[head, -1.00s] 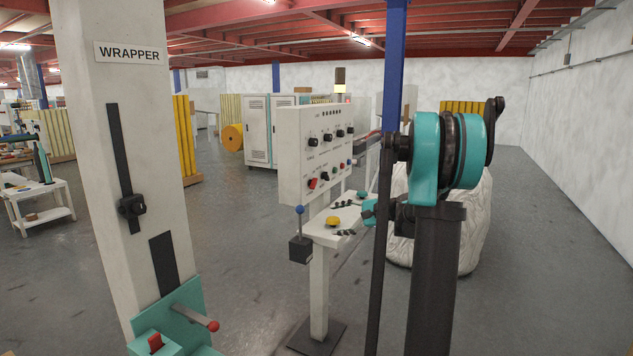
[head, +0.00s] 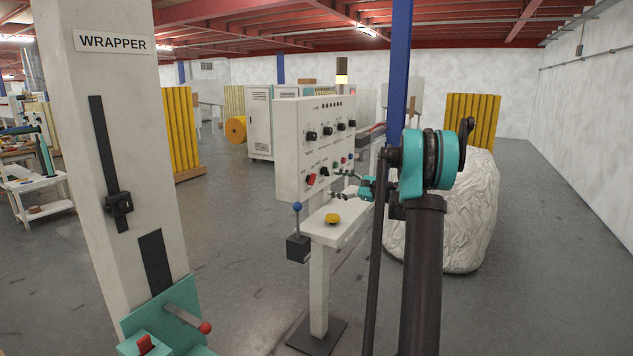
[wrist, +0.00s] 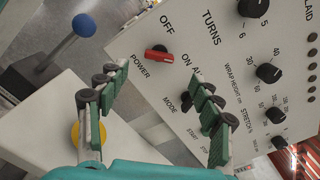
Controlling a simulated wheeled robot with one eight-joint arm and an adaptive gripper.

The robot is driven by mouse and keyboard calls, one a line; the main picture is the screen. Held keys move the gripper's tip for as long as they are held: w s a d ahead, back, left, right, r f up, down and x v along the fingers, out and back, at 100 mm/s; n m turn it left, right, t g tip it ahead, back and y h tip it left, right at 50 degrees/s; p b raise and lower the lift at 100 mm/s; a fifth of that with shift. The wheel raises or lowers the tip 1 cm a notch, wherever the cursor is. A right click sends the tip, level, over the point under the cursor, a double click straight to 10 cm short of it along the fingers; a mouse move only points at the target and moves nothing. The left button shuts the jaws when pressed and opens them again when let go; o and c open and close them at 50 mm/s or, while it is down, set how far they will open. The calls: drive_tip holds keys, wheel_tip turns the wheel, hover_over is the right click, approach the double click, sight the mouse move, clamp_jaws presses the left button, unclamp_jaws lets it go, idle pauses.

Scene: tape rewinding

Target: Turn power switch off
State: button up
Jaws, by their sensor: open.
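The power switch is a red knob (wrist: 156,53) on the white control panel (wrist: 225,75), with labels OFF, ON and POWER around it. I cannot tell which label it points to. It also shows low on the panel in the head view (head: 310,179). My gripper (wrist: 158,82) is open and empty in the wrist view, its fingers spread in front of the panel. The switch appears between and just beyond the fingertips, apart from them. In the head view my gripper (head: 345,184) is right of the red knob, before the panel's lower right part.
The black mode knob (wrist: 186,100) is close to the right finger. A blue-ball lever (head: 297,208) stands left below the panel. A yellow button (head: 332,218) sits on the white shelf (head: 350,228) under the gripper. A wrapped bale (head: 465,225) is to the right.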

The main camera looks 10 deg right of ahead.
sight(315, 179)
drive_tip(key=x, duration=0.9)
drive_tip(key=shift+s, duration=0.1)
drive_tip(key=shift+c, duration=0.3)
drive_tip(key=c, duration=1.1)
